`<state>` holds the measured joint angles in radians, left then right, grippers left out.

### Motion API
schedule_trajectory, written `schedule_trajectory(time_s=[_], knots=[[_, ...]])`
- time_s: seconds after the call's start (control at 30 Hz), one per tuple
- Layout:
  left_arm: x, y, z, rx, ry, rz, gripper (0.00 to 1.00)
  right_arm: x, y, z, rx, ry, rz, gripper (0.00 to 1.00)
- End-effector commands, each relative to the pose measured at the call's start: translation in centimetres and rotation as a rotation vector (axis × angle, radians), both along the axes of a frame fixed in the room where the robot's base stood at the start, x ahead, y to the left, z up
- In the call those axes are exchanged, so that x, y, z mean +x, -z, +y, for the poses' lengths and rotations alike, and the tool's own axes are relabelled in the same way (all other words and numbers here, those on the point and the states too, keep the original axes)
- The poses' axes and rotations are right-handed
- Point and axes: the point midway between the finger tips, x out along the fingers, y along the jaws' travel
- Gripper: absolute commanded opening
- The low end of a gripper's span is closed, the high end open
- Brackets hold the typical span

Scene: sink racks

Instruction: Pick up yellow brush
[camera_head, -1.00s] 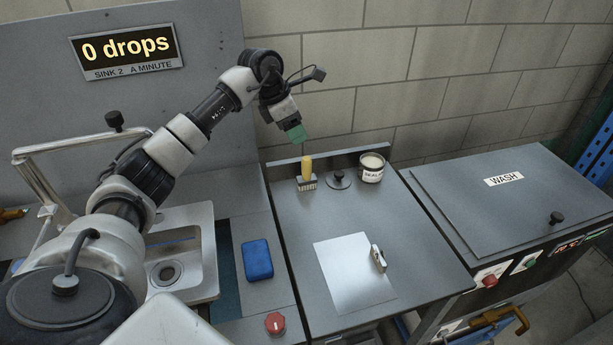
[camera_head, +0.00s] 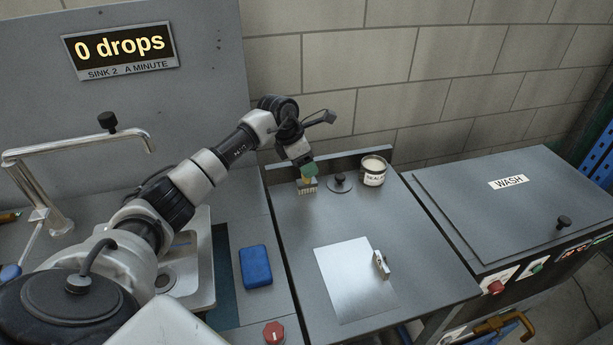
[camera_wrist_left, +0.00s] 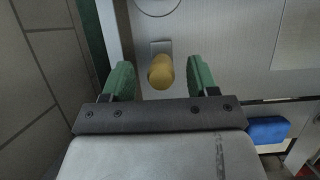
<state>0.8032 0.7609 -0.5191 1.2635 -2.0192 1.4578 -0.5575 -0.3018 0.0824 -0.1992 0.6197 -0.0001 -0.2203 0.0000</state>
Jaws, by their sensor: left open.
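The yellow brush stands upright at the back left of the grey worktop. In the head view its bristle base (camera_head: 307,187) shows below my left gripper (camera_head: 308,172), and its yellow handle is mostly hidden behind the green fingers. In the left wrist view the brush's yellow handle (camera_wrist_left: 161,72) is seen end-on, between the two open green fingers of my left gripper (camera_wrist_left: 160,82). There is a gap on both sides of the handle, so the fingers do not grip it. My right gripper is not in view.
A black-knobbed round disc (camera_head: 340,185) and a sealant jar (camera_head: 373,171) stand just right of the brush. A low back ledge (camera_head: 345,160) runs behind them. A pale metal plate (camera_head: 350,285) lies in front. A blue sponge (camera_head: 256,266) is to the left.

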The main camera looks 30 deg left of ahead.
Motion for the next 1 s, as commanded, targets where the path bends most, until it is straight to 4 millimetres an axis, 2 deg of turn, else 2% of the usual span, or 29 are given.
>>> schedule_trajectory(time_s=[0.03, 0.2, 0.43, 0.8, 1.0], knots=[[0.1, 0.5, -0.3, -0.004, 0.001, 0.002, 0.59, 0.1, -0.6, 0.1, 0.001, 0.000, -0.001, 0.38], [0.7, 2.1, -0.6, -0.002, -0.001, -0.001, 0.59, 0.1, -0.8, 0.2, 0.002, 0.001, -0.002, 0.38], [0.7, 2.3, -0.6, 0.000, 0.000, -0.001, 0.59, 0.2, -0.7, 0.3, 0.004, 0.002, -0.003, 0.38], [0.7, 2.2, -0.6, 0.000, 0.000, -0.001, 0.05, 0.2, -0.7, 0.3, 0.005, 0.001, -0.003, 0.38], [0.7, 2.2, -0.6, -0.001, 0.000, -0.002, 0.05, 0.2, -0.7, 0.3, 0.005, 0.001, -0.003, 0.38]])
